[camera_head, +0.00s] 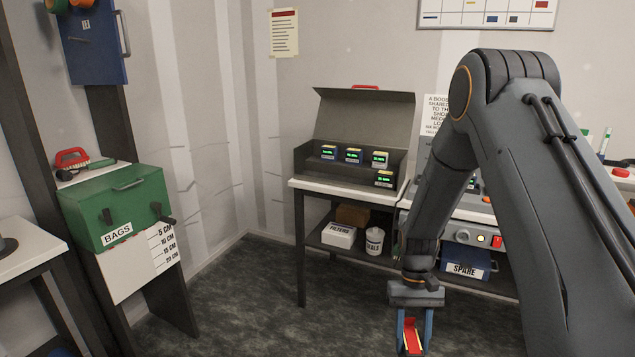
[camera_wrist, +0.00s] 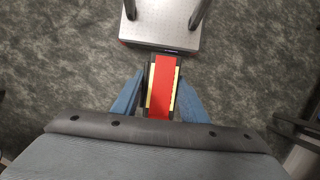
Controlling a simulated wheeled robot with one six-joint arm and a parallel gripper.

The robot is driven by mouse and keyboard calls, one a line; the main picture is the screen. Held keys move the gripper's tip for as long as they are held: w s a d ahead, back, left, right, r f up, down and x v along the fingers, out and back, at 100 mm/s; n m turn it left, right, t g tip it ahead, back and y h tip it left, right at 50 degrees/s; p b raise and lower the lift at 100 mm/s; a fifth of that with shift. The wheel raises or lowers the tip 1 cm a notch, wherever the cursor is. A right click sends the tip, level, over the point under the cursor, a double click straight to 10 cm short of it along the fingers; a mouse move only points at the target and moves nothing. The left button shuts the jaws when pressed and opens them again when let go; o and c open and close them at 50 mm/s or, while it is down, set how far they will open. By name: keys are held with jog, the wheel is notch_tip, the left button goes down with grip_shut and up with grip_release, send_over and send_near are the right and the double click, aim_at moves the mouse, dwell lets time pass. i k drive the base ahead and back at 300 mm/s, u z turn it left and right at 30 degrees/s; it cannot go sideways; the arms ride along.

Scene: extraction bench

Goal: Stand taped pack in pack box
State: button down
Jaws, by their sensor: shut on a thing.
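A pack with a broad red strip and yellow edges (camera_head: 412,338) is between the blue fingers of my gripper (camera_head: 414,326), low at the front of the head view. The wrist view shows the same red-and-yellow pack (camera_wrist: 163,85) gripped between both fingers, over the floor. An open dark box (camera_head: 308,160) with its lid raised stands on the white-topped table behind and to the left of my gripper. It looks like the pack box. Several small packs with green displays (camera_head: 353,156) stand in it, with dark room beside them.
A shelf under the table holds a white FILTERS box (camera_head: 338,234) and a white tub (camera_head: 374,241). A blue SPARE box (camera_head: 466,262) is to the right. A green BAGS box (camera_head: 118,210) stands at left. A pale plate (camera_wrist: 165,30) is just ahead of the pack. Floor between is clear.

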aim_at(350, 165)
jog(key=u, duration=0.6)
jog(key=i, duration=0.55)
jog(key=u, duration=0.85)
jog(key=i, duration=1.65)
jog(key=z, duration=0.9)
